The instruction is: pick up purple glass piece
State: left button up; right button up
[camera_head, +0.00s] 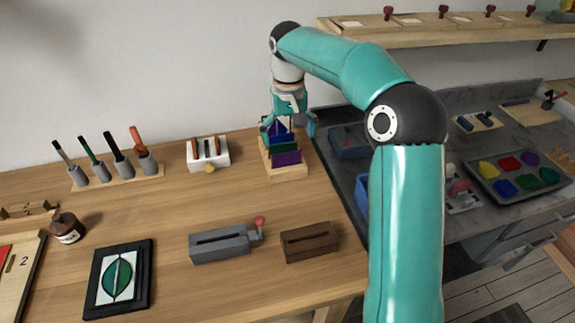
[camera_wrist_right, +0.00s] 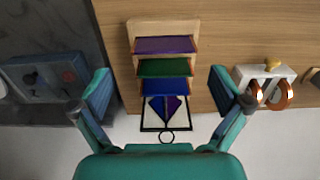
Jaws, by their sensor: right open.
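The purple glass piece (camera_head: 287,158) stands in the front slot of a wooden rack (camera_head: 286,173) near the back of the table. A green glass piece (camera_head: 282,147) and a blue one (camera_head: 279,137) stand behind it. The right wrist view shows the purple piece (camera_wrist_right: 165,45) at the top, then the green piece (camera_wrist_right: 164,68) and blue piece (camera_wrist_right: 165,89). My right gripper (camera_head: 288,126) is open and empty over the rack's rear; its fingers (camera_wrist_right: 164,90) flank the blue piece in the wrist view, apart from the glass. My left gripper is out of view.
A white holder (camera_head: 208,153) and a tool stand (camera_head: 117,175) are left of the rack. A grey slotted block (camera_head: 219,244) and brown slotted block (camera_head: 310,242) stand in front. Bare tabletop lies between.

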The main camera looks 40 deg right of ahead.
aim_at(287, 158)
jog(key=shift+s+a+f+b, duration=0.1)
jog(key=shift+a+f+b, duration=0.1)
jog(key=shift+f, duration=1.6)
jog(key=shift+s+a+f+b, duration=0.1)
jog(key=shift+a+f, duration=0.05)
jog(key=shift+f, duration=1.6)
jog(key=c, duration=1)
jog(key=shift+r, duration=0.2)
